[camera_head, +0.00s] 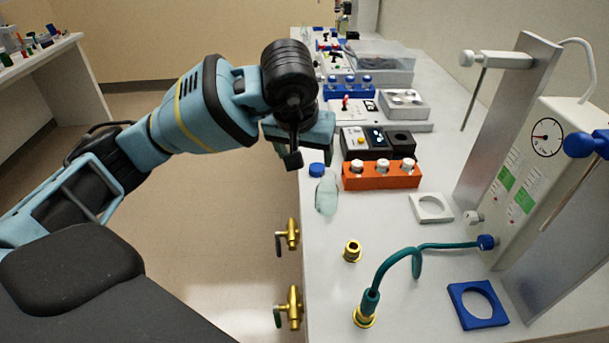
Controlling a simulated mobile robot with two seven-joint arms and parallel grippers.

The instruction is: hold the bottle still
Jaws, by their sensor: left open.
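A pale, translucent bottle-like object (326,195) is at the left edge of the white bench (390,260), in front of an orange rack. A round blue cap (317,170) shows at its upper left; I cannot tell whether it is on the bottle or beside it. My left gripper (293,158) is open, with its dark finger pointing down. In the picture it is just above and left of the blue cap, apart from the bottle. My right gripper is out of view.
An orange rack (380,180) with white-capped vials stands right of the bottle. A grey square holder (430,208), a brass fitting (352,251), a green hose (388,265) and a blue holder (477,305) are nearer. Brass valves (290,235) stick out from the bench front.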

